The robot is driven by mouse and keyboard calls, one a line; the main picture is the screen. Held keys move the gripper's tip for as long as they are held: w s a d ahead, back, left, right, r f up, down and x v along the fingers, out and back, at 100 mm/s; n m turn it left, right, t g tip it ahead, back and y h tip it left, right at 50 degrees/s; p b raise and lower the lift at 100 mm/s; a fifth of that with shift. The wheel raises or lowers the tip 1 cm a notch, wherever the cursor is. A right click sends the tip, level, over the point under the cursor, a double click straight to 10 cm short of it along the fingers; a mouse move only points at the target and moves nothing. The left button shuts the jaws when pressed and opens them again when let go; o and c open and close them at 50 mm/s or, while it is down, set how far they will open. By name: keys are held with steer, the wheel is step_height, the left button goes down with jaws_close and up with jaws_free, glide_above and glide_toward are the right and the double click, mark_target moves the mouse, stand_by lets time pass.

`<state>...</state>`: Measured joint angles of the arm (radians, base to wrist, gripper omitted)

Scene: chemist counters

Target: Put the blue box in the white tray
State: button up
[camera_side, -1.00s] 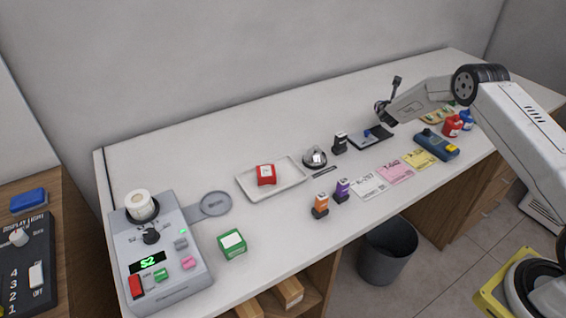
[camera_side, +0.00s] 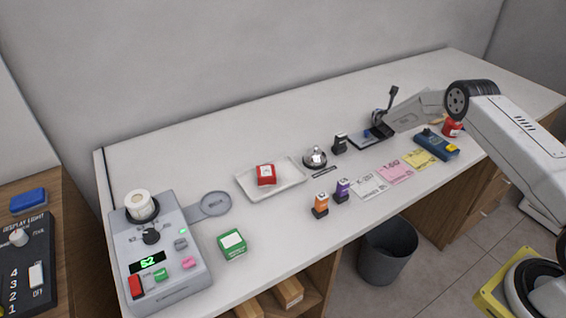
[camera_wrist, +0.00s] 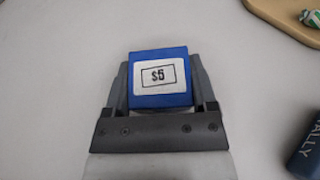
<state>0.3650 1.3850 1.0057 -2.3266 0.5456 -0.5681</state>
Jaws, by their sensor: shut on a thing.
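The blue box, with a white "$5" label, is between my gripper's fingers in the wrist view (camera_wrist: 160,99). My gripper (camera_wrist: 160,80) is shut on its sides, over the pale counter. The white tray (camera_side: 291,176) lies mid-counter, well left of my gripper. A red box (camera_side: 266,175) with a white label sits in the tray.
A silver bell (camera_side: 314,157) and a black stamp (camera_side: 340,143) stand between tray and gripper. Orange (camera_side: 320,205) and purple (camera_side: 342,190) stamps stand nearer the front edge. A green box (camera_side: 232,243) sits front left. A dark blue device (camera_side: 437,145) lies to the right.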

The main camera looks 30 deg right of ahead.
steer(key=shift+f, duration=0.15)
steer(key=o, duration=1.2)
steer(key=shift+r, duration=0.2)
steer(key=shift+s+a, duration=0.1)
steer(key=shift+s+a+r, duration=0.25)
steer(key=shift+s+a, duration=0.1)
steer(key=shift+a, duration=0.05)
steer(key=shift+v, duration=5.25)
